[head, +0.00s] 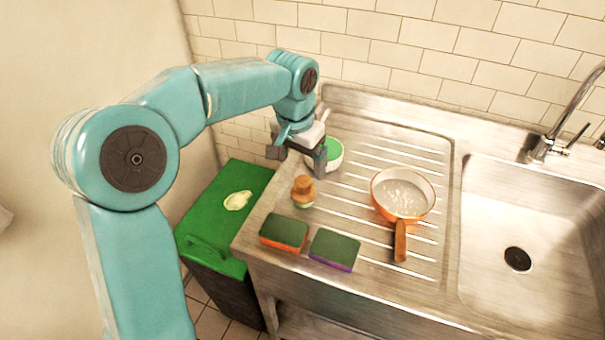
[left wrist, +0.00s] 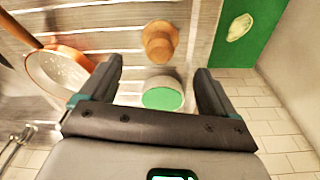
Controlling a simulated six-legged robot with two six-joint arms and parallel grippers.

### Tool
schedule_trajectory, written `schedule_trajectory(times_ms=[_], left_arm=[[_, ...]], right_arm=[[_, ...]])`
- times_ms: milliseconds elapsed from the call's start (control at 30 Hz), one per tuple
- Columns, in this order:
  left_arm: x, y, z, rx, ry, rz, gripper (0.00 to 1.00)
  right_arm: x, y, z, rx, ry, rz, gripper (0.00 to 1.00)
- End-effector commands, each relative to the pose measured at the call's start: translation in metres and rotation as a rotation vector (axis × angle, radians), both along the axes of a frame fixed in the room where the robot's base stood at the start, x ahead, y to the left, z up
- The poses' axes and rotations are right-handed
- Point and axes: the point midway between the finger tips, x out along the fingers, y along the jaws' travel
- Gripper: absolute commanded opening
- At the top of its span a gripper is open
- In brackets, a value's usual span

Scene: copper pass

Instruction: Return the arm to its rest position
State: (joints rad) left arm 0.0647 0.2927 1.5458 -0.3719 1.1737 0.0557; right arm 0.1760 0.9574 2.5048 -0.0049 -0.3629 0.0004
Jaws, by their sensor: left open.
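My left arm comes in from the left in the head view, bent over the green bin toward the drainboard. My left gripper (head: 298,155) is at the back left of the drainboard, beside and partly in front of a white round container with a green top (head: 334,152). In the left wrist view my gripper (left wrist: 158,80) is open, with nothing held between its fingers. The green-topped container (left wrist: 162,94) shows between and beyond them. My right gripper is not in view.
A wooden-topped brush (head: 303,190), two sponges (head: 283,233) (head: 335,250) and an orange pan (head: 402,195) stand on the drainboard. A sink (head: 540,235) with a tap lies right. A green-lidded bin (head: 215,215) with a pale scrap on it stands left. A tiled wall is behind.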

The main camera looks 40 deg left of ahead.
Motion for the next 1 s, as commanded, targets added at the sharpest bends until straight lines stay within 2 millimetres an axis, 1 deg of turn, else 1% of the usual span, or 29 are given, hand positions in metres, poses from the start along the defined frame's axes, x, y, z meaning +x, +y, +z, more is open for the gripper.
schedule_trajectory(times_ms=[33, 100, 233, 1000], left_arm=[[0.000, -0.001, 0.009, 0.000, -0.002, -0.001, 0.90], [-0.001, -0.001, 0.017, 0.000, -0.001, 0.000, 0.90], [-0.003, 0.000, 0.025, -0.001, 0.001, 0.000, 0.90], [-0.005, 0.000, 0.025, 0.000, 0.001, 0.000, 0.90]], right_arm=[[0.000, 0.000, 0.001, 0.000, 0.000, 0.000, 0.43], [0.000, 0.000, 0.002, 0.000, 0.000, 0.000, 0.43], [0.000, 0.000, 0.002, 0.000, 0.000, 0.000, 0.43], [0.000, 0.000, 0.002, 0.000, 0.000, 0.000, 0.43]])
